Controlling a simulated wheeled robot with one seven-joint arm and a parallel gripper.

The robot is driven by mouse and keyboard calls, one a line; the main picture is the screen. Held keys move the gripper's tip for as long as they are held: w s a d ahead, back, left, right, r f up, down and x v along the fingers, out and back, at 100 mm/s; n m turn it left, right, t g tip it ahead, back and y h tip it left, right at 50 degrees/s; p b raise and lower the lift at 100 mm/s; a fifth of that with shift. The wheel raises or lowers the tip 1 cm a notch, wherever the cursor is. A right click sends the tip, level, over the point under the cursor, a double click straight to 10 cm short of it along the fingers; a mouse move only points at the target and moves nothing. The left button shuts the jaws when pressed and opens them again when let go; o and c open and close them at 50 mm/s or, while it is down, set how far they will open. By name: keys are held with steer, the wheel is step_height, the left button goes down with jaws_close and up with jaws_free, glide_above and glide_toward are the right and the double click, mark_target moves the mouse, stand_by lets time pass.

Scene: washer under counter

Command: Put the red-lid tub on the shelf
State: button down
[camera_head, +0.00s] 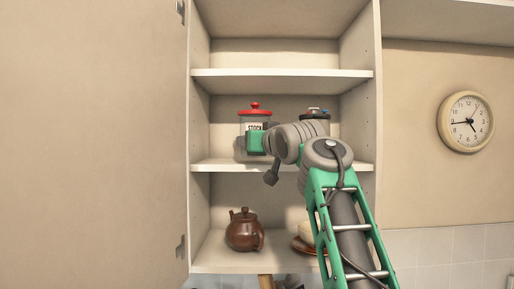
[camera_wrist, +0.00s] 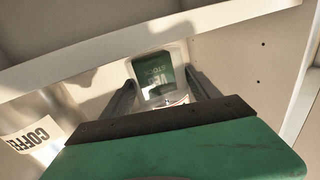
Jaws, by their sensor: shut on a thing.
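The red-lid tub (camera_head: 255,112), clear with a STOCK label, is upright in the open cupboard at the level of the middle shelf (camera_head: 222,166). My gripper (camera_head: 250,144) is shut on it, and its green body hides part of the tub. In the wrist view the tub (camera_wrist: 154,70) is between the two grey fingers of my gripper (camera_wrist: 160,78). I cannot tell whether its base touches the shelf.
A dark-lidded jar (camera_head: 316,113) stands right of the tub, partly behind my arm. A jar labelled COFFEE (camera_wrist: 30,135) is at the left in the wrist view. A brown teapot (camera_head: 244,230) stands below. The upper shelf (camera_head: 280,73) is empty.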

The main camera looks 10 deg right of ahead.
steer(key=shift+f, duration=0.45)
steer(key=shift+f, duration=0.15)
steer(key=shift+c, duration=0.9)
jaws_free()
steer(key=shift+f, duration=0.15)
steer(key=shift+r, duration=0.2)
steer(key=shift+s+d+f+b, duration=0.1)
steer(key=shift+s+f+b, duration=0.05)
steer(key=shift+s+b, duration=0.15)
steer(key=s+d+b, duration=0.1)
steer(key=s+b, duration=0.3)
steer(key=s, duration=0.7)
